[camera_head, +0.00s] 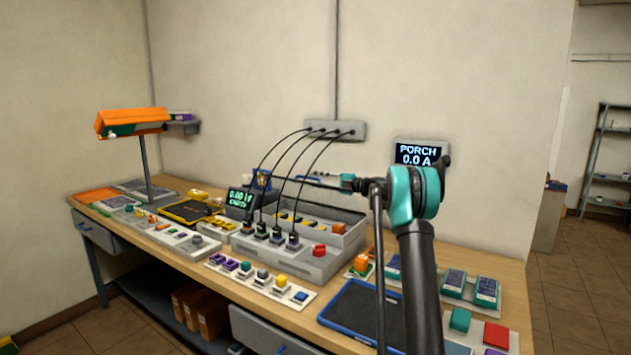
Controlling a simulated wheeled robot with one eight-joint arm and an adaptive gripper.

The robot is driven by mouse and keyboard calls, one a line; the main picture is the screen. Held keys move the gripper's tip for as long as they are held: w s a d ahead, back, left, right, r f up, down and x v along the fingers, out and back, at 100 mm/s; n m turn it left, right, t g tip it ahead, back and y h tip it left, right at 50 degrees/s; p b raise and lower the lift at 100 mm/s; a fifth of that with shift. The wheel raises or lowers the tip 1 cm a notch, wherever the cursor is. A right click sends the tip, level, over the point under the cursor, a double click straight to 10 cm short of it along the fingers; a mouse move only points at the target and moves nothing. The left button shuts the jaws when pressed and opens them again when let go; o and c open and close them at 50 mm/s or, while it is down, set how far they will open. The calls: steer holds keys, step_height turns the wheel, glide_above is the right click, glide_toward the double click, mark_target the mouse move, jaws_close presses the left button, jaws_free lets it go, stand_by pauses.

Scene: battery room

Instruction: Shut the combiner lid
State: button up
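The combiner appears to be the grey box (335,262) in the middle of the bench, with several black cables plugged into its front part and a red knob (318,250) on it. Its rear bay looks open from above, showing small yellow parts and an orange block (338,227) inside. I cannot clearly make out the lid or its angle. My arm rises at the right and reaches left behind the cables. My gripper seems to be at its far end (262,179), above and behind the box; it is small and partly hidden, so its fingers cannot be read.
Cables hang from a grey wall strip (348,130) over the box. A small display (240,198) stands at its left. A strip of coloured switches (262,279) lies in front, a blue tablet (350,308) at right. An orange lamp (132,118) stands at left.

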steer(key=v, duration=1.2)
steer(key=shift+f, duration=0.1)
